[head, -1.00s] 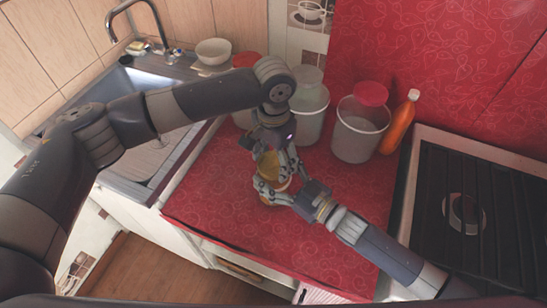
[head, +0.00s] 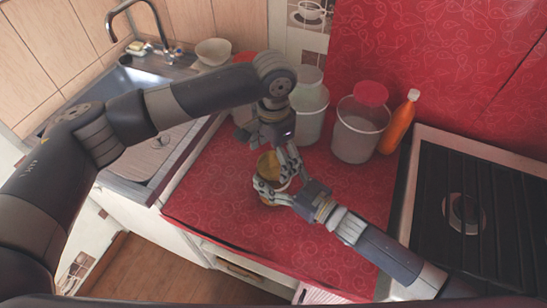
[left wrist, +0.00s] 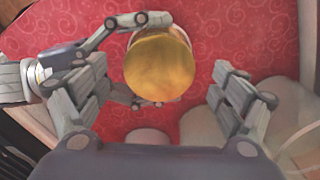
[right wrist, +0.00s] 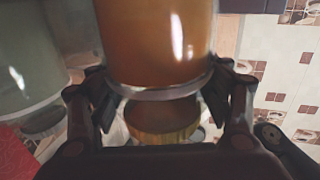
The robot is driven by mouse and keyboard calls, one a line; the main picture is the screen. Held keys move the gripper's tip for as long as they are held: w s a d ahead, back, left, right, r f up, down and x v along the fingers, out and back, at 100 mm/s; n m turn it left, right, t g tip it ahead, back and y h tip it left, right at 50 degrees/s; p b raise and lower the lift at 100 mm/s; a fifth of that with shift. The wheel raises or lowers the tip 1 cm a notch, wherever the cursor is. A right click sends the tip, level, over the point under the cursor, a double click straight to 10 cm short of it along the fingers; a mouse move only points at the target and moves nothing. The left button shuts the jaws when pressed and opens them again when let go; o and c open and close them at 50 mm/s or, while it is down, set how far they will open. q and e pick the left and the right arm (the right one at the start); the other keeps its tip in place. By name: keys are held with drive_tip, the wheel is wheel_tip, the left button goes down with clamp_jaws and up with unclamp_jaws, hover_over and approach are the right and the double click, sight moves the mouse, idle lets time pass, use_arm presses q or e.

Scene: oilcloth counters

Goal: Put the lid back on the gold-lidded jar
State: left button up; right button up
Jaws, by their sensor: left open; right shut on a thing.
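The jar (right wrist: 155,45) has glass walls and orange-brown contents. My right gripper (head: 272,192) is shut around the jar's side, low over the red counter; its fingers also flank the jar in the right wrist view. The gold lid (left wrist: 160,68) is a round disc over the jar's top in the left wrist view. Its gold edge also shows in the right wrist view (right wrist: 163,140). I cannot tell whether it is fully seated. My left gripper (head: 283,163) is above the jar, its fingers open and apart from the lid in its wrist view. Arms partly hide the jar in the head view.
White buckets (head: 357,138) and an orange bottle (head: 397,125) stand at the back of the red counter (head: 225,205). A stove (head: 475,200) is at the right and a sink (head: 140,85) at the left. The counter's front left is clear.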

drive_tip(key=shift+f, duration=0.1)
use_arm(q)
wheel_tip(320, 180, up, 11)
drive_tip(key=shift+f, duration=0.1)
use_arm(e)
drive_tip(key=o, duration=2.2)
drive_tip(key=shift+c, duration=0.2)
drive_tip(key=v, duration=1.2)
